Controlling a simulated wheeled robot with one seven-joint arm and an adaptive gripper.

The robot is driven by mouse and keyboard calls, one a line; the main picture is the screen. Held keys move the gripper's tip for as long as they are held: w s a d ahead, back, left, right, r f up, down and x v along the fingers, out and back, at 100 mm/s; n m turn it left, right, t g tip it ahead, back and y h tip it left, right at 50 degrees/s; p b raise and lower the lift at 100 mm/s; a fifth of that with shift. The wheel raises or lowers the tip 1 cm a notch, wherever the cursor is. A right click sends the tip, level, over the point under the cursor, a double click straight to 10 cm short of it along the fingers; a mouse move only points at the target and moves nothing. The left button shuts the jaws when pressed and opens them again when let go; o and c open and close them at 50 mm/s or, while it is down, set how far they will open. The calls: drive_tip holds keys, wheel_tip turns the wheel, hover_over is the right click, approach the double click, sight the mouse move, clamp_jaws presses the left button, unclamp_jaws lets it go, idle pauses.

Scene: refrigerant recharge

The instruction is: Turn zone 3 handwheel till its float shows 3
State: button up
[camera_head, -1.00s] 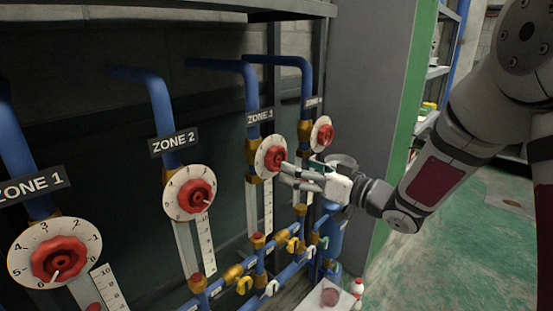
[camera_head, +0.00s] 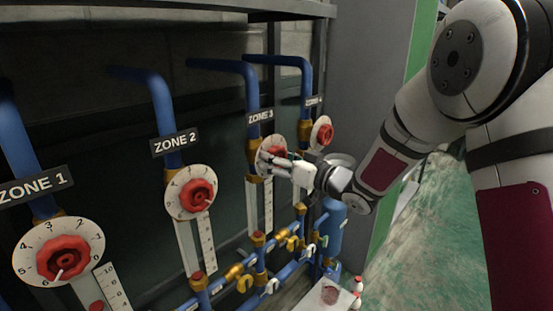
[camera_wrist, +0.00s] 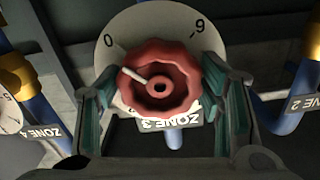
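The zone 3 handwheel (camera_head: 277,148) is a red knob on a round white dial (camera_head: 262,160), under the ZONE 3 sign. In the wrist view the handwheel (camera_wrist: 160,78) is upside down, with its white pointer towards the 0 mark. My gripper (camera_head: 275,163) is at the dial and partly hides it. In the wrist view my gripper (camera_wrist: 160,85) has its fingers apart, one on each side of the handwheel; firm contact cannot be told. The zone 3 scale (camera_head: 268,205) hangs below, with a red float (camera_head: 258,238) near its bottom; its reading is too small to read.
The zone 2 handwheel (camera_head: 197,194) and zone 1 handwheel (camera_head: 63,260) are to the left. The zone 4 handwheel (camera_head: 325,134) is close on the right. Blue pipes with yellow valves (camera_head: 245,283) run below. A grey cabinet wall (camera_head: 365,100) stands right of the panel.

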drive_tip(key=c, duration=0.5)
drive_tip(key=shift+o, duration=0.2)
drive_tip(key=shift+n, duration=0.3)
drive_tip(key=n+b, duration=0.4)
drive_tip(key=n, duration=0.1)
drive_tip(key=shift+w+f, duration=0.1)
drive_tip(key=n+b, duration=1.2)
drive_tip(key=b, duration=0.2)
drive_tip(key=shift+f+b, duration=0.15)
drive_tip(key=shift+b, duration=0.2)
drive_tip(key=n+b, duration=0.4)
drive_tip(key=b, duration=0.1)
drive_tip(key=shift+n+b, duration=1)
drive_tip(key=shift+b, duration=0.1)
